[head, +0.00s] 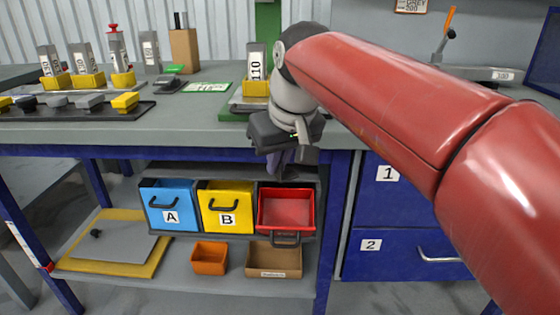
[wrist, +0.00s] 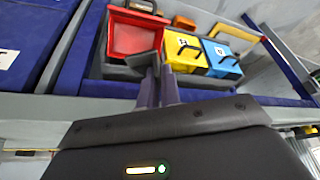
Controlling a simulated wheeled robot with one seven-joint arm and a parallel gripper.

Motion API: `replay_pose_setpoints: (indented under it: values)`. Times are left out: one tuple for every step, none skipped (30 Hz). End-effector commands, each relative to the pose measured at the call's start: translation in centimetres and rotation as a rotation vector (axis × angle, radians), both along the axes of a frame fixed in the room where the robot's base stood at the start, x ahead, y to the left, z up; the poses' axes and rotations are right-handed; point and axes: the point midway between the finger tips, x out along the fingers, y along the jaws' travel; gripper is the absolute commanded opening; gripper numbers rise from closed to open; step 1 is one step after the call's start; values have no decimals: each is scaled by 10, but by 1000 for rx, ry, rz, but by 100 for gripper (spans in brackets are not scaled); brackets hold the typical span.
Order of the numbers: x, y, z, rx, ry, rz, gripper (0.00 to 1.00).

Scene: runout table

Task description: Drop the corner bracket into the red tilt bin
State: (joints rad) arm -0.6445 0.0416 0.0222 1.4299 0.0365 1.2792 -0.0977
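The red tilt bin (head: 287,208) hangs under the bench, right of the yellow bin, tipped open with its inside showing. It is at the upper left in the wrist view (wrist: 132,38). My gripper (head: 284,168) points down in front of the bench edge, above the back of the red bin. In the wrist view my fingers (wrist: 160,76) are close together on a small dark grey angled piece, which looks like the corner bracket (wrist: 143,61). The piece is apart from the bin floor as far as I can see. The fingers partly hide it.
A blue bin A (head: 169,206) and a yellow bin B (head: 227,207) sit left of the red bin. An orange box (head: 209,258) and a cardboard box (head: 273,260) stand on the shelf below. Blue drawers (head: 400,255) are at the right. The bench edge (head: 180,140) is close behind my gripper.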

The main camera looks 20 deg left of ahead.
Motion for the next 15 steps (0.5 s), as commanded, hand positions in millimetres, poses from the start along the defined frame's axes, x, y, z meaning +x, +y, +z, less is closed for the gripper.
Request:
replay_pose_setpoints:
  values:
    - [-1, -1, 2, 0, 0, -1, 0]
    - [0, -1, -1, 0, 1, -1, 0]
    - [1, -1, -5, 0, 1, -1, 0]
    - [1, -1, -7, 0, 1, -1, 0]
    - [2, 0, -10, 0, 1, -1, 0]
    - [4, 0, -14, -1, 0, -1, 0]
    - [5, 0, -17, 0, 0, -1, 0]
    - [6, 0, -21, 0, 0, -1, 0]
    - [8, 1, -25, 0, 0, -2, 0]
    - [9, 1, -29, 0, 0, -2, 0]
    - [10, 1, -33, 0, 1, -2, 0]
    - [12, 2, -37, 0, 1, -2, 0]
    - [13, 2, -41, 0, 1, -2, 0]
    - [14, 2, -44, 0, 1, -2, 0]
    - [16, 3, -49, 0, 1, -2, 0]
